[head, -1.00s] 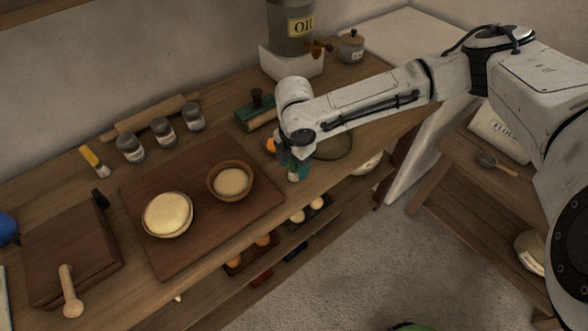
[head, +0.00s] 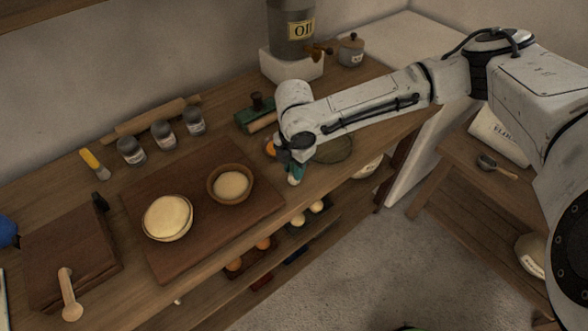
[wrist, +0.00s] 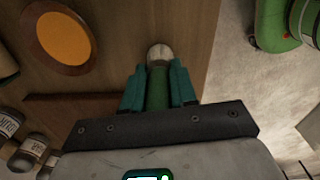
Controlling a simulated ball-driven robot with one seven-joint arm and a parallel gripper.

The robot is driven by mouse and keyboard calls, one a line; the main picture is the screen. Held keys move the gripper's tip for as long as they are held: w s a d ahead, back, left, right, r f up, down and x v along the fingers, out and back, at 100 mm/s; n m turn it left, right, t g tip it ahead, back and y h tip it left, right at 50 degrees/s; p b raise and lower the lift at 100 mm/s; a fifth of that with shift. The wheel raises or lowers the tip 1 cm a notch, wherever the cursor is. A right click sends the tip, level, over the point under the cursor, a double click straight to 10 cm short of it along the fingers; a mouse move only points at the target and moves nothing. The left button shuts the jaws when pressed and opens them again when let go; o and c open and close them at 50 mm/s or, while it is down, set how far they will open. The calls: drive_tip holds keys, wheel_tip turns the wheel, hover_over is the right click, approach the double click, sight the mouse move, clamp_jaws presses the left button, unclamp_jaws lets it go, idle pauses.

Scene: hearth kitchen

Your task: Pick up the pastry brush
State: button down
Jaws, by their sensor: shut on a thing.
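A brush with a yellow handle and pale bristles (head: 92,162) lies at the back left of the counter, left of the spice jars and far from my gripper. My gripper (head: 294,170) points down near the counter's front edge, right of the dark board. In the wrist view its teal fingers (wrist: 157,92) are shut on a green cylindrical thing (wrist: 157,86) with a pale rounded end. The pale end also shows below the fingers in the head view. I cannot tell what this held thing is; the rest of it is hidden by the gripper.
The dark board (head: 215,235) carries a dough bowl (head: 168,218) and a smaller bowl (head: 230,186). An orange-filled round dish (wrist: 65,38) is close beside my gripper.

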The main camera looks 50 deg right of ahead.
drive_tip(key=shift+r, duration=0.5)
drive_tip(key=s+a+r+p, duration=0.3)
drive_tip(key=s+r, duration=0.9)
drive_tip(key=s, duration=0.1)
drive_tip(key=shift+s+a, duration=0.15)
drive_tip(key=shift+a, duration=0.25)
